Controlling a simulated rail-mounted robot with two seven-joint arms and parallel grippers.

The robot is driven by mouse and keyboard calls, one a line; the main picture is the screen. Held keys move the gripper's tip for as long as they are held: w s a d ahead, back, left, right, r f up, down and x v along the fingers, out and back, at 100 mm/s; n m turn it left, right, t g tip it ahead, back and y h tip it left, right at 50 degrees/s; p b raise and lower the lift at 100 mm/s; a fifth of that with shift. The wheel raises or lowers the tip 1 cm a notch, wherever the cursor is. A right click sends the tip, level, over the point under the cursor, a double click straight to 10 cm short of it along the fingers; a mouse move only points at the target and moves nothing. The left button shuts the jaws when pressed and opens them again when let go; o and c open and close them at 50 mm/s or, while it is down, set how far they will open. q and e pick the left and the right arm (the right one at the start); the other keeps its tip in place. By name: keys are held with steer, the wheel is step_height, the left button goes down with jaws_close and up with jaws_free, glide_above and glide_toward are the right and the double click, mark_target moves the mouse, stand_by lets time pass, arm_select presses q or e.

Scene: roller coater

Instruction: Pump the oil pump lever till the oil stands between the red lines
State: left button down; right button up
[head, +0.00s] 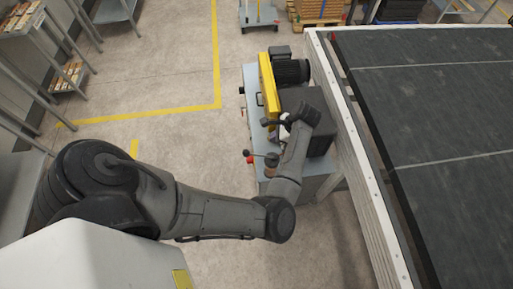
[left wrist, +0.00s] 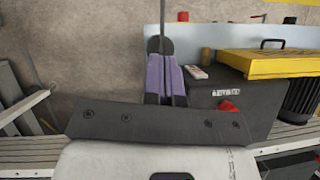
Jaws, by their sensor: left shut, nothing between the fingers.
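My left gripper (head: 273,137) reaches over the pump unit from the conveyor side, mostly hidden by my own wrist in the head view. In the left wrist view its purple fingers (left wrist: 165,78) are shut with nothing between them. A thin dark rod with a round dark end (left wrist: 160,45), which looks like the pump lever, lies at the fingertips. I cannot tell whether they touch. In the head view a dark lever-like rod (head: 259,155) and a red knob (head: 250,159) show at the unit's near end. I cannot make out the oil level or red lines. My right gripper is not in view.
A yellow guard (head: 268,85) and a dark motor (head: 292,72) stand on the unit's far part. The conveyor's white side frame (head: 365,175) runs close along the right. The floor (head: 180,110) left of the unit is open, with shelves further left.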

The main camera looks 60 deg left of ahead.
arm_select(q)
steer(key=b, duration=0.2)
glide_above(260, 155)
step_height(260, 155, down, 9)
steer(key=shift+s+a+f+p, duration=0.2)
steer(key=shift+s+f+p, duration=0.15)
steer(key=shift+s+f, duration=0.25)
steer(key=shift+s+a+f+p, duration=0.2)
steer(key=shift+s+f+p, duration=0.15)
steer(key=shift+s, duration=0.45)
